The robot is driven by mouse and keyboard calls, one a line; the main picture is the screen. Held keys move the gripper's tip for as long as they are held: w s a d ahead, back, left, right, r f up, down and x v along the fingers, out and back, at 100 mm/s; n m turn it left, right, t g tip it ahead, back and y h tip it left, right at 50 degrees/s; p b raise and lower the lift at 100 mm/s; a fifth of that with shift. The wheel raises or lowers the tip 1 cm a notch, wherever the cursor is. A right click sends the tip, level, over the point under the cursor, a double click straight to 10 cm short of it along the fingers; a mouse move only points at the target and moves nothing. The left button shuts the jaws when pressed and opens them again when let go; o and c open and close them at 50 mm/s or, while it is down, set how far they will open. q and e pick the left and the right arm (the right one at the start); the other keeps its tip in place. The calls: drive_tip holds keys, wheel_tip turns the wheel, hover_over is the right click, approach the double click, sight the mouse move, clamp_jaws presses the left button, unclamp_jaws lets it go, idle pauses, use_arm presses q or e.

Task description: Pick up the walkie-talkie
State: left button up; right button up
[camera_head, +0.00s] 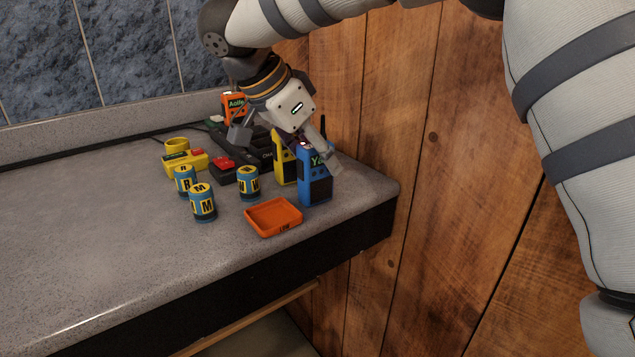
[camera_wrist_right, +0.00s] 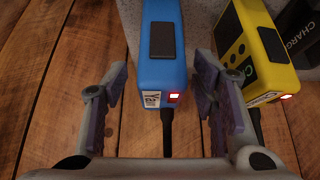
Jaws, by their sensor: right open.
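A blue walkie-talkie (camera_head: 316,182) stands upright near the counter's right end. In the right wrist view the blue walkie-talkie (camera_wrist_right: 162,40) lies between the spread fingers, with its antenna and a small red light toward me. A yellow walkie-talkie (camera_head: 287,168) stands just behind it, partly hidden by my gripper; it also shows in the wrist view (camera_wrist_right: 238,45), outside the right-hand finger. An orange walkie-talkie (camera_head: 235,105) stands farther back. My right gripper (camera_head: 287,148) is open and empty above the blue and yellow ones. My left gripper is out of view.
On the grey counter (camera_head: 100,240) are an orange tray (camera_head: 273,232), several blue-and-yellow cans (camera_head: 203,205), a yellow device (camera_head: 181,163) and a black charger (camera_head: 250,150). A wooden wall (camera_head: 450,200) borders the right end. The counter's left part is clear.

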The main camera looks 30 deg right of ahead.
clamp_jaws()
